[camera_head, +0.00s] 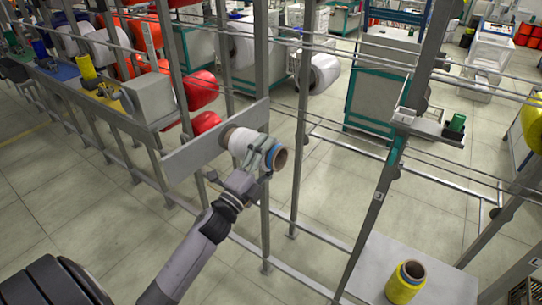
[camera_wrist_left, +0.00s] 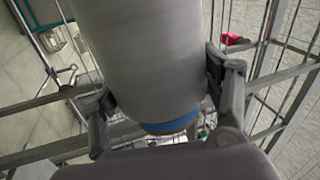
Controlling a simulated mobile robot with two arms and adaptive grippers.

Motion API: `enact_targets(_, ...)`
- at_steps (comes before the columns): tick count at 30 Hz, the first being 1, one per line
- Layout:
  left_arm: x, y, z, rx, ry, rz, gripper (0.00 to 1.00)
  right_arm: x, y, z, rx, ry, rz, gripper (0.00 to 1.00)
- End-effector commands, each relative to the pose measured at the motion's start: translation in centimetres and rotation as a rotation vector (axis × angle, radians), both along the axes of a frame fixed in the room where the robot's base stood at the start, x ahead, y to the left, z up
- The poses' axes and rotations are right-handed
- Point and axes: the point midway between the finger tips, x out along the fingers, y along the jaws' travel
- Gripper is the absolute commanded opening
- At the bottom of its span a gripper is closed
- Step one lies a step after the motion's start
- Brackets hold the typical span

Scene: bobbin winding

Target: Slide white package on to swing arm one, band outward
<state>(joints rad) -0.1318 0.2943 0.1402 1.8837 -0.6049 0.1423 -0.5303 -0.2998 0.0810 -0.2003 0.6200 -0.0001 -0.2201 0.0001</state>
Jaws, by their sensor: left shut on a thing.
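The white package (camera_head: 240,143) is in front of the grey beam (camera_head: 190,157) of the rack, tilted, with a brown tube end at each side. Its blue band (camera_head: 271,151) is at the right end, facing away from the beam. My left gripper (camera_head: 260,158) is shut on the package near that band. The left wrist view shows the package (camera_wrist_left: 145,55) between the two fingers (camera_wrist_left: 165,105), with the blue band (camera_wrist_left: 170,125) at its lower end. Swing arm one cannot be made out behind the package, so I cannot tell whether it is inside the tube. My right gripper is out of view.
Upright posts (camera_head: 302,120) and thin rails stand close right of the package. A yellow package (camera_head: 405,283) stands on a grey table (camera_head: 375,262) at the lower right. Red packages (camera_head: 200,90) hang behind the beam. Open floor lies beyond the rack.

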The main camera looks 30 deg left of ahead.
Motion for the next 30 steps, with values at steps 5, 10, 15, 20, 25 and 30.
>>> enact_targets(5,0.0,0.0,0.0,0.001,-0.002,0.000,0.35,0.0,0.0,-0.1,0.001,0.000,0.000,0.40)
enact_targets(10,0.0,0.0,-0.3,0.001,-0.002,0.000,0.35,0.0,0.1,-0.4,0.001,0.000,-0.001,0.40)
enact_targets(15,0.0,-0.1,-0.7,0.001,-0.001,0.000,0.35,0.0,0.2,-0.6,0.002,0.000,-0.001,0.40)
enact_targets(20,0.0,-0.1,-0.9,0.001,-0.001,0.000,0.35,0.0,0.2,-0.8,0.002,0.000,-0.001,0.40)
enact_targets(25,0.0,-0.1,-0.9,0.001,-0.001,0.000,0.35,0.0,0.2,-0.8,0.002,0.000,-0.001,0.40)
enact_targets(30,0.0,-0.1,-0.9,0.001,-0.001,0.000,0.35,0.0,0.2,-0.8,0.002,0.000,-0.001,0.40)
